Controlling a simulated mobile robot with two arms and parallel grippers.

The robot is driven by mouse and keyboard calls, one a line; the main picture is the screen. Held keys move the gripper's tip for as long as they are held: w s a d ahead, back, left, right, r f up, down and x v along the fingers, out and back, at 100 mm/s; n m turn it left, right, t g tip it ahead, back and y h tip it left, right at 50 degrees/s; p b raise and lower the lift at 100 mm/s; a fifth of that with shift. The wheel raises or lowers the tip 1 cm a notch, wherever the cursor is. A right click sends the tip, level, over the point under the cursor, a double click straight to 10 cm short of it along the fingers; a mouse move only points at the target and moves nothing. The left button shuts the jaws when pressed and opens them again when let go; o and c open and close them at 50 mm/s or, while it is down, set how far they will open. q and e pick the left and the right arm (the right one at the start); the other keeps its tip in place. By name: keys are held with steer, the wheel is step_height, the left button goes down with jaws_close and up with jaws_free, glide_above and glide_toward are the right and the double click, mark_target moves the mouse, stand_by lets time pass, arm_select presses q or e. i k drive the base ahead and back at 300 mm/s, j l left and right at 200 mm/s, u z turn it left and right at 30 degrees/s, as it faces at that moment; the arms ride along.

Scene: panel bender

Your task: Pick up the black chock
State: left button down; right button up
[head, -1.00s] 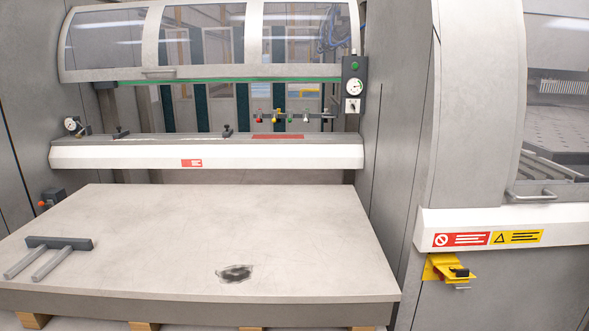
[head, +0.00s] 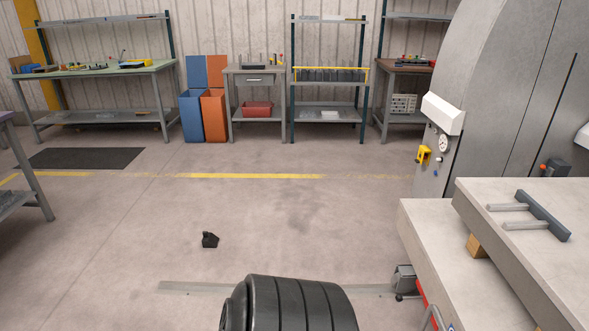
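The black chock (head: 210,240) is a small dark block with an uneven, raised top. It sits alone on the concrete floor, left of the middle in the head view, and nothing touches it. Neither of my grippers is in view.
A large black ribbed cylinder (head: 290,304) fills the bottom middle, close to the chock. A flat floor strip (head: 190,287) runs behind it. Stacked pale sheets (head: 500,247) stand at right. Benches line the back wall. Open floor surrounds the chock.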

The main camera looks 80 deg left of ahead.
mark_target(209, 241)
steer(key=u, duration=3.4)
steer(key=i+j, duration=0.1)
